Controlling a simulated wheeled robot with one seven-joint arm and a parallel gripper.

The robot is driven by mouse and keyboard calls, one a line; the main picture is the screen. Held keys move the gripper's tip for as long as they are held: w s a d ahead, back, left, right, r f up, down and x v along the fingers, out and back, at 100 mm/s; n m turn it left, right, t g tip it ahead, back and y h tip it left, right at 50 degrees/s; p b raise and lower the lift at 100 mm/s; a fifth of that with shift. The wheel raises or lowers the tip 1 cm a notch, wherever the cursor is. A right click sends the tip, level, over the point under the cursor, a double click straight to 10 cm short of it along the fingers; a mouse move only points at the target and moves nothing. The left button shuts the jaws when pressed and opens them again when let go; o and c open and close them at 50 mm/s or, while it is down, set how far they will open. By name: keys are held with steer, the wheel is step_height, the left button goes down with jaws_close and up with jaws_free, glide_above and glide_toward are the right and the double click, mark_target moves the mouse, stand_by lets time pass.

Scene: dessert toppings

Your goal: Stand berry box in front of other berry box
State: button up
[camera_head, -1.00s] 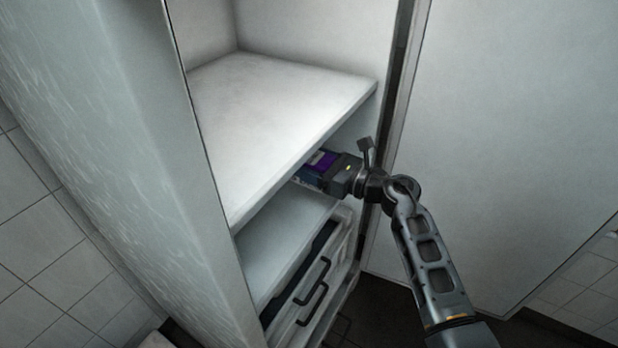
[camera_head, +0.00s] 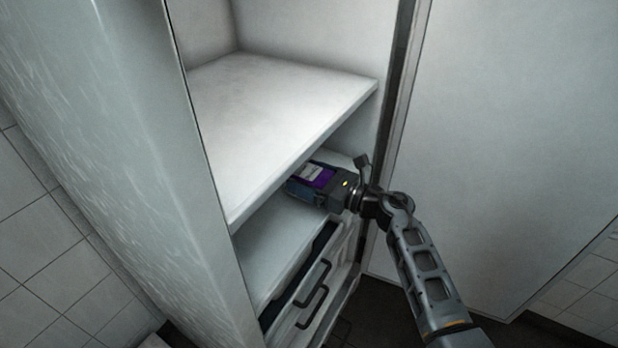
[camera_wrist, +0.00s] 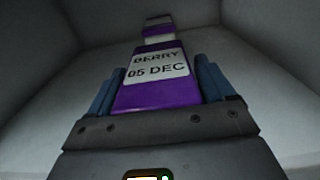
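A purple berry box (camera_head: 318,174) with a white label sits in my gripper (camera_head: 312,190) at the front of the middle shelf compartment. In the wrist view this box (camera_wrist: 157,97) reads "BERRY 05 DEC". My gripper (camera_wrist: 158,85) is shut on it, with a blue finger along each side. A second box (camera_wrist: 157,29), with purple and a pale label part, shows beyond it at the top of the wrist view. It is mostly hidden by the held box. I cannot read its label or tell the gap between them.
The upper shelf (camera_head: 275,95) is empty and overhangs the compartment. The lower shelf (camera_head: 280,240) has bare room at left of the box. Below it is a drawer with dark handles (camera_head: 313,305). An open door (camera_head: 490,130) stands at right and the cabinet side wall at left.

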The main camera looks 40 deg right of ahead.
steer(key=shift+o, duration=0.8)
steer(key=shift+r, duration=0.2)
steer(key=v, duration=1.2)
steer(key=s+a+r+n+g+h, duration=0.1)
steer(key=s+a+r+n, duration=0.1)
steer(key=s+a+n, duration=0.5)
steer(key=s+a+r+n+h, duration=0.2)
steer(key=s+a+n, duration=0.5)
steer(key=s+n, duration=0.5)
steer(key=s+a+r+n+g+h, duration=0.1)
steer(key=s+a+r+n, duration=0.2)
steer(key=s+a+n, duration=0.4)
steer(key=s+n, duration=0.3)
steer(key=n, duration=0.4)
steer(key=shift+s+a+r+g+h, duration=0.2)
steer(key=shift+s+r+g+h, duration=0.1)
steer(key=shift+r, duration=0.1)
